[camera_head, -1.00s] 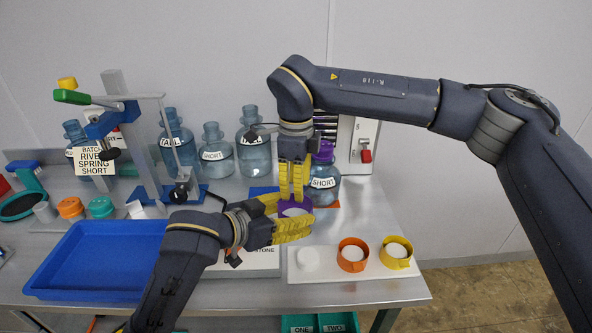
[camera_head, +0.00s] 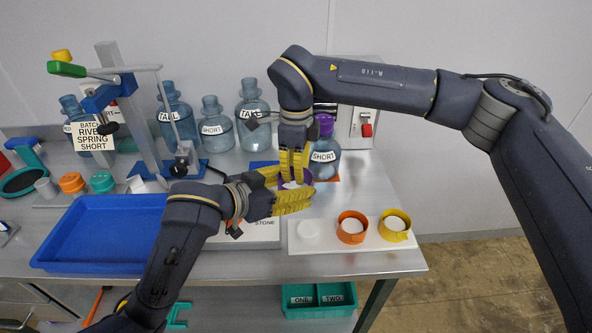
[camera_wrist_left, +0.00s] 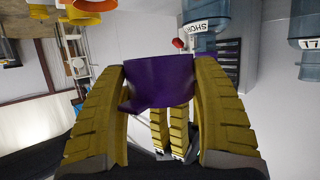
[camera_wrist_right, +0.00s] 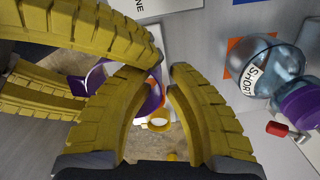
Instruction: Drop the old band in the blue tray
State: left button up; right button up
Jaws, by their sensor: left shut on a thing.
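A purple band (camera_wrist_left: 158,82) is held between the fingers of my left gripper (camera_wrist_left: 160,75), which is shut on it. In the head view the left gripper (camera_head: 288,190) is above the bench, right of the blue tray (camera_head: 60,262), and its fingers hide most of the band. My right gripper (camera_head: 294,165) points down just behind the left one. Its fingertips (camera_wrist_right: 168,66) are close together, with a narrow gap between them. The purple band (camera_wrist_right: 152,100) also shows beyond them. The blue tray is empty in the part I see; my left forearm covers its right edge.
A white board (camera_head: 330,247) with an orange band (camera_head: 352,226) and a yellow band (camera_head: 394,226) lies at the right front. A SHORT jug with a purple cap (camera_head: 324,124) stands behind the grippers. Several blue jugs and a press (camera_head: 140,130) stand at the back.

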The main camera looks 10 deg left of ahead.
pick_arm(q)
jog(key=shift+s+d, duration=0.1)
dwell(0.3)
jog(key=o, duration=1)
